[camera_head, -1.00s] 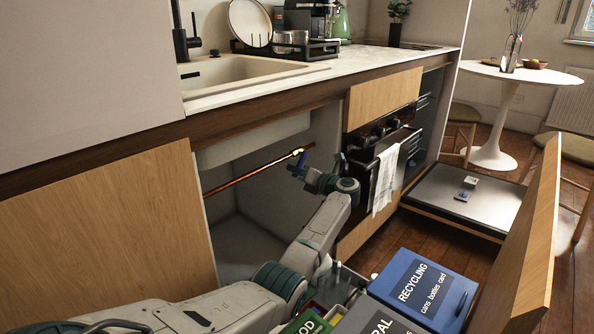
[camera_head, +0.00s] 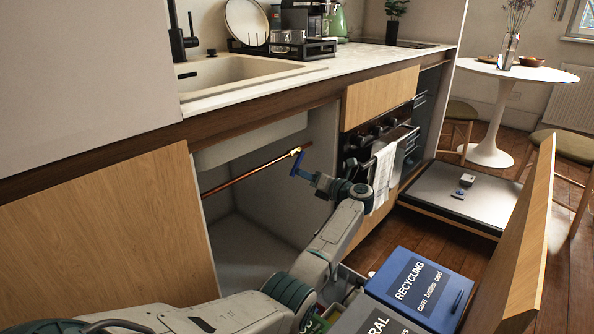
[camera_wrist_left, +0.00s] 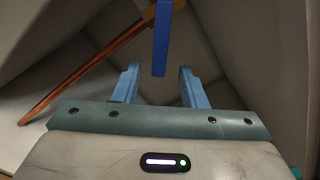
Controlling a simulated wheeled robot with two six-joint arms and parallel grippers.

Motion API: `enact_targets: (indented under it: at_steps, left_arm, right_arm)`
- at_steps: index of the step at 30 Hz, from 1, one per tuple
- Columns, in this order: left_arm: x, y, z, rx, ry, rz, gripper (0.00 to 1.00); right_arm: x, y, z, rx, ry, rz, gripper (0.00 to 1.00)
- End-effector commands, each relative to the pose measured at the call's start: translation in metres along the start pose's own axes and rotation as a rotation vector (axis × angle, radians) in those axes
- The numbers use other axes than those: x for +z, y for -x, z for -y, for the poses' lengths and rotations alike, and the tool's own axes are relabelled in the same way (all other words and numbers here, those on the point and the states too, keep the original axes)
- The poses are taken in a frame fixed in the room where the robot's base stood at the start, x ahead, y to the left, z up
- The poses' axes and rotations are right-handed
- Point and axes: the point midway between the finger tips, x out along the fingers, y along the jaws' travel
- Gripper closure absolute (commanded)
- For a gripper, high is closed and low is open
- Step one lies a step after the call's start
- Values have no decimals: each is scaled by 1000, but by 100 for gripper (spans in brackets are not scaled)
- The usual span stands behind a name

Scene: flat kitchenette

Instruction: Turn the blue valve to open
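The blue valve handle (camera_head: 297,163) is a flat bar hanging down, slightly tilted, from a brass fitting at the end of the copper pipe (camera_head: 250,174) in the open cabinet under the sink. In the left wrist view the blue handle (camera_wrist_left: 162,40) appears upright in line with the gap between my fingers, beyond their tips. My left gripper (camera_head: 309,177) is close to the handle's lower end on its right side. In the left wrist view my left gripper (camera_wrist_left: 158,72) is open, its two light-blue fingers apart with nothing between them. My right gripper is not in view.
The cabinet's side wall (camera_head: 290,195) stands behind the handle. The oven with a hanging towel (camera_head: 384,175) is to the right. A pulled-out bin unit with a blue recycling lid (camera_head: 420,285) and its wooden front (camera_head: 520,250) stand at lower right. The counter edge (camera_head: 260,87) runs above.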

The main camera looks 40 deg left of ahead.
Motion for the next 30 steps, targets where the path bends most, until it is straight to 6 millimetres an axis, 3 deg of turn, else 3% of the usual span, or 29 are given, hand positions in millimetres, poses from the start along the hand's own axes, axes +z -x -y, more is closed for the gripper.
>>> enact_targets:
  at_steps: [3, 9, 20, 23, 26, 30]
  left_arm:
    - [1, 25, 0, -3, -1, 0, 62]
    - [0, 50, 0, -1, 0, 0, 62]
    - [0, 56, 0, 0, 0, 0, 62]
    - [3, 57, 0, 1, -8, 17, 81]
    - [23, 59, -2, 8, -56, 115, 100]
    - [81, 79, -4, 55, -243, 426, 100]
  right_arm:
    - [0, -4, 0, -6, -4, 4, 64]
    - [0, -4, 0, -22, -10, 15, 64]
    - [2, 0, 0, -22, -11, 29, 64]
    - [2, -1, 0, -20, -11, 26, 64]
    - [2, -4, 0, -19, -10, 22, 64]
    - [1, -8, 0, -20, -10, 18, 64]
